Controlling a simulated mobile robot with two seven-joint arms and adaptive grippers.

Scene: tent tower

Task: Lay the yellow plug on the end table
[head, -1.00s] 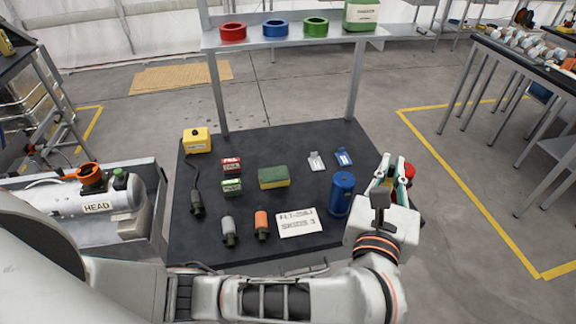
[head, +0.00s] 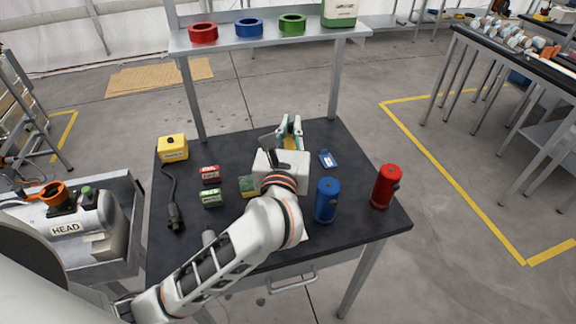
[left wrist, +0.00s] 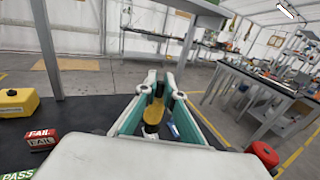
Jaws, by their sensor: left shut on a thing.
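My left gripper (head: 290,130) is over the back middle of the black-topped workbench (head: 345,225), pointing away from me. It is shut on the yellow plug (left wrist: 153,116), seen between its teal fingers in the left wrist view, with a darker part at its near end. In the head view only a little of the plug (head: 290,143) shows. A long black-topped table (head: 550,70) stands apart at the right; I cannot tell whether it is the end table. My right gripper is not in view.
A blue cylinder (head: 327,200) and a red cylinder (head: 386,187) stand at the bench's right. A yellow box (head: 172,148), red and green small boxes and a dark-headed cable (head: 174,215) lie left. A raised shelf (head: 270,37) with coloured rings spans the back.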

